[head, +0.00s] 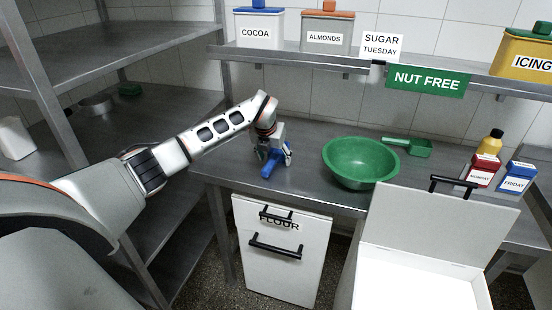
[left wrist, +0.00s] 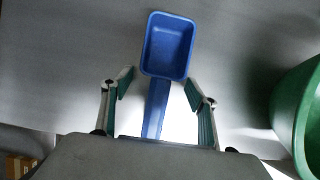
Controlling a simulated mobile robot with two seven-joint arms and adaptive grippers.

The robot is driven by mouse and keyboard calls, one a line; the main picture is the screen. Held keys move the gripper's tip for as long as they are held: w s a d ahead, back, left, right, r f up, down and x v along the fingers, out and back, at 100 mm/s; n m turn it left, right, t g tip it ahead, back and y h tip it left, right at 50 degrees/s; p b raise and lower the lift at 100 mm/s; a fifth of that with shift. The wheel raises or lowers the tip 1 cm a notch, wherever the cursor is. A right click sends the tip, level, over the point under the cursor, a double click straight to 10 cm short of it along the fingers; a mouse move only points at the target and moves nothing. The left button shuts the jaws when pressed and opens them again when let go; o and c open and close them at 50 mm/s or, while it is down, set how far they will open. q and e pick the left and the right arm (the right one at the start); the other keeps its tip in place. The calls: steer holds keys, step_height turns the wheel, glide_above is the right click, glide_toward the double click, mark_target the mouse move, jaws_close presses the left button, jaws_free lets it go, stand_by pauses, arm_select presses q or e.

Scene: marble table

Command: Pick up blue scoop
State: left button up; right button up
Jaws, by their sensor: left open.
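The blue scoop (left wrist: 168,48) lies on the metal table. In the left wrist view its bowl points to the top of the picture and its handle (left wrist: 156,110) runs down between the two fingers. My left gripper (left wrist: 160,95) is open, with a finger on each side of the scoop and a gap to both. In the head view my left gripper (head: 272,152) is above the scoop (head: 274,167), near the table's left end, and hides part of it. I cannot tell whether the fingers are level with the handle. My right gripper is not in view.
A large green bowl (head: 361,163) stands right of the scoop, with a green scoop (head: 418,149) behind it. Red and blue boxes and a yellow-topped bottle (head: 492,142) stand further right. A shelf with labelled bins runs above. An open white bin (head: 430,225) is in front.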

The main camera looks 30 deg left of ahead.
mark_target(274, 154)
arm_select(q)
steer(key=c, duration=1.1)
step_height(274, 154, up, 20)
steer(key=o, duration=0.5)
steer(key=c, duration=0.5)
